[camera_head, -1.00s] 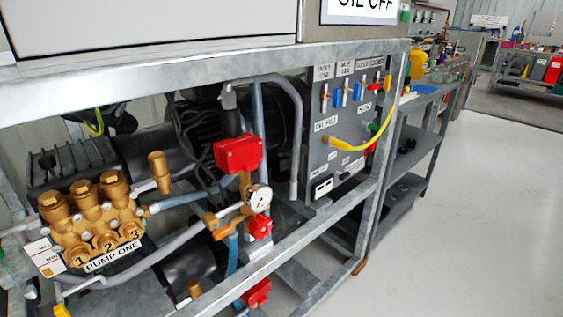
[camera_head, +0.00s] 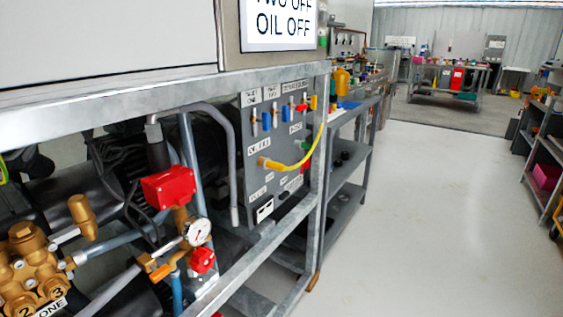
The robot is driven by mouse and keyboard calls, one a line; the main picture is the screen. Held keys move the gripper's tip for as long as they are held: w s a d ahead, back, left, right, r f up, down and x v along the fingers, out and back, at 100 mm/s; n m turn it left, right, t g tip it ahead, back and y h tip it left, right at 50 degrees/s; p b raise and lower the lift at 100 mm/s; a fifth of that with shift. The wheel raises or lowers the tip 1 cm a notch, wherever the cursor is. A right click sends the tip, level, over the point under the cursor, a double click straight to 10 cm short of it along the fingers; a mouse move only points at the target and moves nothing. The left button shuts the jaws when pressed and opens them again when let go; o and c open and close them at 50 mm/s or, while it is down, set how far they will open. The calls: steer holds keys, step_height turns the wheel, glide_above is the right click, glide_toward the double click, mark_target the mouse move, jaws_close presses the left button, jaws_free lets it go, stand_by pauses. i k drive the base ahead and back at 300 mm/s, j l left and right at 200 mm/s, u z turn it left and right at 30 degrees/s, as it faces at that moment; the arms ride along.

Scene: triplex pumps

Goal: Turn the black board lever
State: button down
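A grey control board (camera_head: 251,155) stands in the rack at the middle of the head view. It carries a row of small levers under white labels. A blue lever (camera_head: 266,121), a red lever (camera_head: 302,107) and a yellow lever (camera_head: 313,102) show along its upper part. I cannot make out a black lever for sure at this size. A yellow hose (camera_head: 295,164) bows out in front of the board's right side and hides part of it. My gripper is not in view.
A galvanised frame (camera_head: 262,252) with a top rail surrounds the board and pumps. Brass pump one (camera_head: 35,268), a red valve box (camera_head: 168,186) and a gauge (camera_head: 199,231) sit left. A shelf rack (camera_head: 345,180) stands beyond. The pale floor (camera_head: 430,220) right is clear.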

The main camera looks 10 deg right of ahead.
mark_target(283, 196)
steer(key=i+j+z, duration=0.1)
steer(key=i, duration=0.35)
steer(key=i+j+z, duration=0.1)
steer(key=i, duration=0.3)
steer(key=i+j+z, duration=0.1)
steer(key=i, duration=0.35)
